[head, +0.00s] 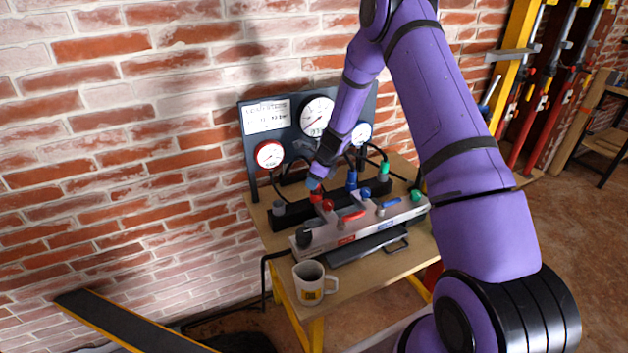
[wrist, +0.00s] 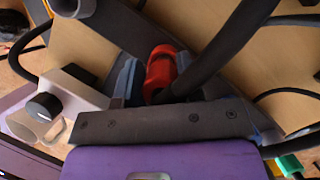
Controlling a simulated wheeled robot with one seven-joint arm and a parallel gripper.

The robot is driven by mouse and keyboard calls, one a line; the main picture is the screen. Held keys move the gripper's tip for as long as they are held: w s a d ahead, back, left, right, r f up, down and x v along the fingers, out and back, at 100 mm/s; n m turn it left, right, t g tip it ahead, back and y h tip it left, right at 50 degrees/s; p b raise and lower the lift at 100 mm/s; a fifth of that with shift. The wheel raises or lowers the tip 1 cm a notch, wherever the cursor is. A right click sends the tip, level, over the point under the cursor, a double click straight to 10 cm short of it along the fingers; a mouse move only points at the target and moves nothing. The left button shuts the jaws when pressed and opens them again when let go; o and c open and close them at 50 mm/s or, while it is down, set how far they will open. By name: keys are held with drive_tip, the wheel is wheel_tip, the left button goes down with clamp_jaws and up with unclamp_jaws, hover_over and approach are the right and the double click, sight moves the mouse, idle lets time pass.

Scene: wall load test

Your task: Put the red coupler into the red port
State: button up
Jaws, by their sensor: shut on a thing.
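The red coupler (wrist: 161,66) is between the two blue-tipped fingers of my gripper (wrist: 152,80) in the wrist view. A thick black hose runs close beside it and hides part of it. In the head view the red coupler (head: 316,196) shows just below my gripper (head: 314,184), over the black rack (head: 291,219). I cannot tell if it still sits in the rack or is lifted clear. The red port (head: 327,204) is the red round fitting on top of the grey manifold (head: 325,234), just in front and right of the coupler.
Blue (head: 351,181) and green (head: 383,169) couplers stand along the rack to the right. The manifold bears a black knob (head: 304,237), a red lever (head: 352,215) and blue and green ports. A white mug (head: 311,284) stands at the table's front. A gauge panel (head: 285,117) rises behind.

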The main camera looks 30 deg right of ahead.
drive_tip(key=shift+f, duration=0.8)
idle(0.8)
drive_tip(key=o, duration=1.5)
drive_tip(key=shift+r, duration=0.15)
drive_tip(key=shift+r, duration=3.9)
